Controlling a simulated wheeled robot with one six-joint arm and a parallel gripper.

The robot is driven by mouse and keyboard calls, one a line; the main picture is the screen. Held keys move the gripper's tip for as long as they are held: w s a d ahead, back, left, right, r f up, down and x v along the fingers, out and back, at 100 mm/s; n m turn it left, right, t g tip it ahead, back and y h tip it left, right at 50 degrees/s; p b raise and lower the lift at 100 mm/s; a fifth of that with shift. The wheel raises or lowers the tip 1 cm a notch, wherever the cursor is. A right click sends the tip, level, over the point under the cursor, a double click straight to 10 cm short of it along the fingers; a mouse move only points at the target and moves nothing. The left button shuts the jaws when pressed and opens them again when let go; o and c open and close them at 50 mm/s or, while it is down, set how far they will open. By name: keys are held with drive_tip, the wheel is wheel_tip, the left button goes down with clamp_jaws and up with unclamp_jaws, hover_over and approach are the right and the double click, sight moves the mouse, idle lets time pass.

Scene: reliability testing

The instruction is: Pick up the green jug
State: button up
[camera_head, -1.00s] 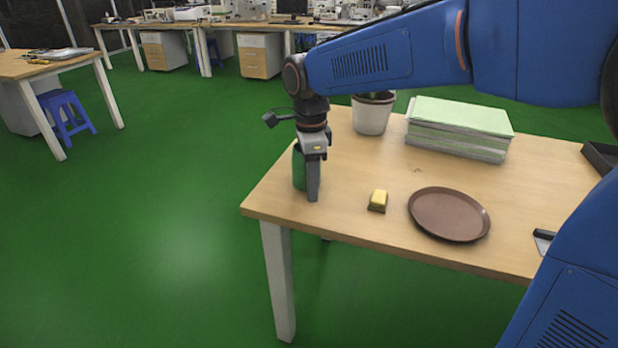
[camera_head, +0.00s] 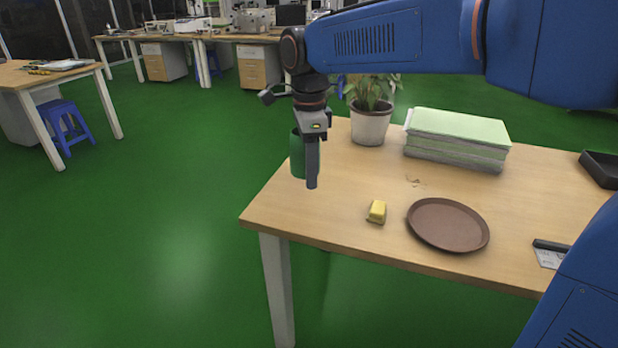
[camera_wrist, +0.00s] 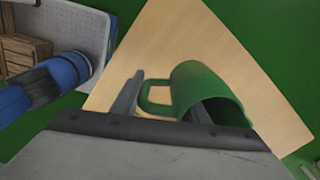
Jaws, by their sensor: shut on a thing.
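The green jug (camera_head: 298,156) is in the head view at the left end of the wooden table, partly hidden behind my gripper (camera_head: 312,183). My gripper points down and is shut on the jug, which appears to be raised above the tabletop. In the wrist view the green jug (camera_wrist: 203,88) shows its handle at left and its open mouth toward the camera. One finger of my gripper (camera_wrist: 168,105) shows left of the handle; the other is mostly hidden by the jug.
The wooden table (camera_head: 340,215) also bears a yellow block (camera_head: 377,211), a brown round plate (camera_head: 448,224), a potted plant (camera_head: 371,122), a stack of green-topped books or papers (camera_head: 457,138), a black tray (camera_head: 600,168) and a flat bladed tool (camera_head: 550,254).

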drive_tip(key=shift+r, duration=1.5)
